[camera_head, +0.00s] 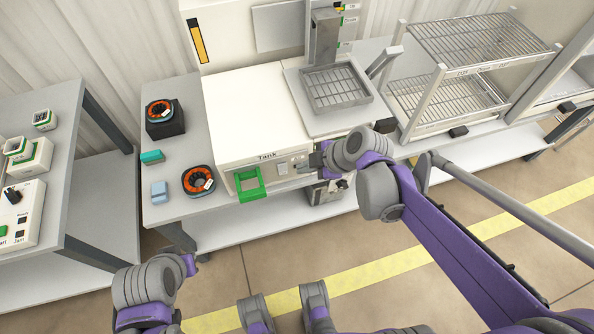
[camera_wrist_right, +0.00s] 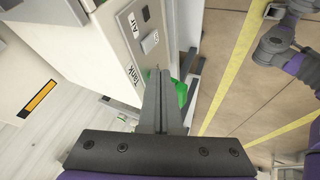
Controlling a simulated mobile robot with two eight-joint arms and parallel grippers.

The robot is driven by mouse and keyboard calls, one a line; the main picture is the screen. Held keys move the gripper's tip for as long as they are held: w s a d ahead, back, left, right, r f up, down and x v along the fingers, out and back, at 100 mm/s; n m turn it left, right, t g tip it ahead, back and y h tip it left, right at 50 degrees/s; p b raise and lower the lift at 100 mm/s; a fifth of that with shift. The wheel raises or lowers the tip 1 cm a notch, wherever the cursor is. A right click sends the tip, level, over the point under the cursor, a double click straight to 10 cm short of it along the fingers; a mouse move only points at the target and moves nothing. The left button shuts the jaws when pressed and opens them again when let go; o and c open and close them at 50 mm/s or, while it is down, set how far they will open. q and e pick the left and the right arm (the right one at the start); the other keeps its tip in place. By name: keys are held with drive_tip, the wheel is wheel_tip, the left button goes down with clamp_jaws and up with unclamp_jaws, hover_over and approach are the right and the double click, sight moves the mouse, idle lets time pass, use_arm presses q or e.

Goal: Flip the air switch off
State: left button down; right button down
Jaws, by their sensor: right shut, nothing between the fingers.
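The white Tank machine (camera_head: 255,120) stands on the bench, with a small switch panel (camera_head: 282,168) on its front face. In the right wrist view, the panel carries the label Air (camera_wrist_right: 132,22), a dark slot (camera_wrist_right: 146,14) and a light grey switch (camera_wrist_right: 150,42). I cannot tell the switch's position. My right gripper (camera_head: 312,162) is at the right end of this face. Its fingers (camera_wrist_right: 160,74) are shut and empty, close to the panel; contact cannot be told. My left gripper (camera_head: 190,263) is low at the left, away from the machine, its fingers unclear.
A green bracket (camera_head: 249,195) sticks out from the machine's front. Two orange-and-black rings, one on a black block (camera_head: 164,120) and one on the bench (camera_head: 198,181), lie to the left. A wire rack (camera_head: 450,95) stands at the right. The floor in front is clear.

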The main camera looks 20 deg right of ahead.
drive_tip(key=v, duration=0.3)
drive_tip(key=shift+w+r, duration=0.15)
idle(0.4)
drive_tip(key=s+d+r+m+h+p, duration=0.1)
drive_tip(key=s+r+m+h+p, duration=0.1)
drive_tip(key=s+m+p, duration=0.3)
drive_tip(key=s+d+r+m+h+p, duration=0.2)
drive_tip(key=s+m, duration=0.5)
drive_tip(key=m, duration=0.4)
drive_tip(key=shift+d+r+m+h+p, duration=0.4)
drive_tip(key=shift+r+h+p, duration=0.1)
drive_tip(key=shift+r+p, duration=0.95)
drive_tip(key=shift+a+r, duration=0.1)
